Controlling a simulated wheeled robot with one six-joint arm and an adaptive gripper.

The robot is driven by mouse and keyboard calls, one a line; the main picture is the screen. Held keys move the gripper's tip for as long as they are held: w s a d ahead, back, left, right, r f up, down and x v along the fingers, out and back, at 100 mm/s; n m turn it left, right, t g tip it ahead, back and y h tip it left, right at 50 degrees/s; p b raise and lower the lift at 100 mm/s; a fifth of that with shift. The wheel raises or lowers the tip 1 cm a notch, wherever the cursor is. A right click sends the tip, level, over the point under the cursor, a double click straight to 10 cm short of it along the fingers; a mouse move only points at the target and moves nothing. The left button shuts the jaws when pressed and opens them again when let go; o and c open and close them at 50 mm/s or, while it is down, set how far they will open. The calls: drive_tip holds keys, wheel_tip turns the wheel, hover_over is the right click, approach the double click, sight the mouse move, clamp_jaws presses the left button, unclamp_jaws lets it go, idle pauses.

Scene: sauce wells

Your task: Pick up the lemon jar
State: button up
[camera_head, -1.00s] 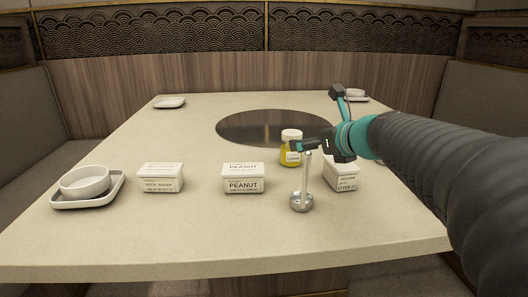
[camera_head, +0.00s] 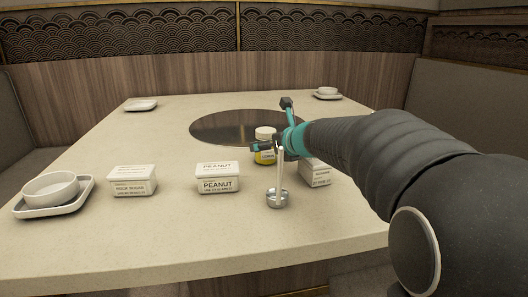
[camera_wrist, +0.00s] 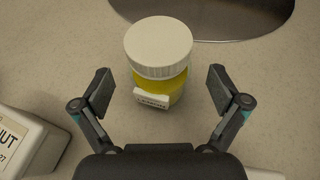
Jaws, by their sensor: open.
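The lemon jar (camera_head: 265,143) is a small yellow jar with a white lid, upright on the table near the round dark plate. In the wrist view the jar (camera_wrist: 158,62) stands just beyond and between my two fingers, with its label facing me. My gripper (camera_wrist: 160,92) is open, one finger on each side of the jar, and neither finger visibly touches it. In the head view my gripper (camera_head: 268,147) partly covers the jar.
A peanut tub (camera_head: 217,178) stands left of the jar, and another tub (camera_head: 132,180) further left. A third tub (camera_head: 316,173) is close on the right, partly behind my arm. A metal ladle (camera_head: 277,198) stands in front. A bowl on a tray (camera_head: 22,209) sits far left.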

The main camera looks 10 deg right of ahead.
drive_tip(key=shift+x, duration=1.4)
drive_tip(key=shift+s, duration=0.1)
drive_tip(key=c, duration=1.5)
drive_tip(key=shift+r, duration=0.1)
